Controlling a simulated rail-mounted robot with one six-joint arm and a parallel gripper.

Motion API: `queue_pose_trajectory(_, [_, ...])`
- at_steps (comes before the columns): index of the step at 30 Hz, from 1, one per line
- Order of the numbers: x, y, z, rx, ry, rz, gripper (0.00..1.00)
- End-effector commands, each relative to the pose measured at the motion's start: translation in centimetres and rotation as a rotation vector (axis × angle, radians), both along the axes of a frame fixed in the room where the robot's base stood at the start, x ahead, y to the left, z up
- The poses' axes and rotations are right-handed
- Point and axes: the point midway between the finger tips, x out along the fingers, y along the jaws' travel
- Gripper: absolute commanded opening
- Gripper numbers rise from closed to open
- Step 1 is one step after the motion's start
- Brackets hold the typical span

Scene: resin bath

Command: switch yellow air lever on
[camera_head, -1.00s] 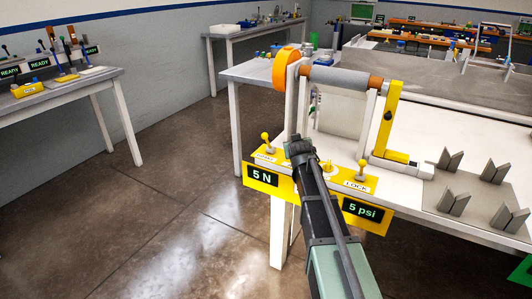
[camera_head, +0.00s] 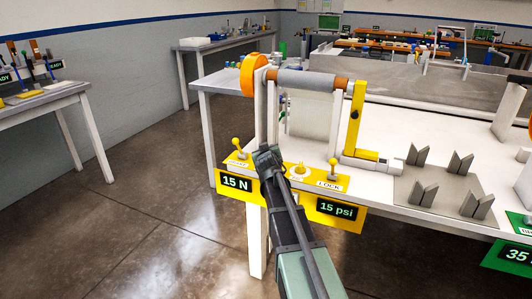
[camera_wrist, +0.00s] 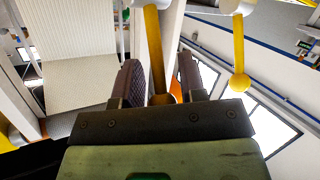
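A yellow panel on the front of the white bench carries small yellow levers. The left lever (camera_head: 238,145) and the lever by the LOCK label (camera_head: 333,165) stand up with ball ends. My gripper (camera_head: 268,158) is at the panel between the left lever and a yellow knob (camera_head: 299,170), hiding part of the panel. In the wrist view a yellow lever (camera_wrist: 154,48) on a white base runs between the two dark fingers of my gripper (camera_wrist: 164,80), with a gap at least on one side. Another yellow lever (camera_wrist: 239,58) is at the right. The air label is not readable.
Displays read 15 N (camera_head: 237,182) and 15 psi (camera_head: 337,210). A roller (camera_head: 318,80) with an orange disc stands above the panel. A yellow crank arm (camera_head: 353,120) and grey V-blocks (camera_head: 460,163) are to the right. Floor at left is clear.

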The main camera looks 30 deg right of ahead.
Motion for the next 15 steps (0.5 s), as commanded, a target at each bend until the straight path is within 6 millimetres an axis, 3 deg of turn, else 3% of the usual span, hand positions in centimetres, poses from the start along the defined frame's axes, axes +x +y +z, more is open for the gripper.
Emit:
queue_pose_trajectory(8, [-0.3,0.1,0.1,0.0,0.0,0.0,0.38])
queue_pose_trajectory(15, [-4.2,1.9,1.5,0.0,-0.001,0.0,0.38])
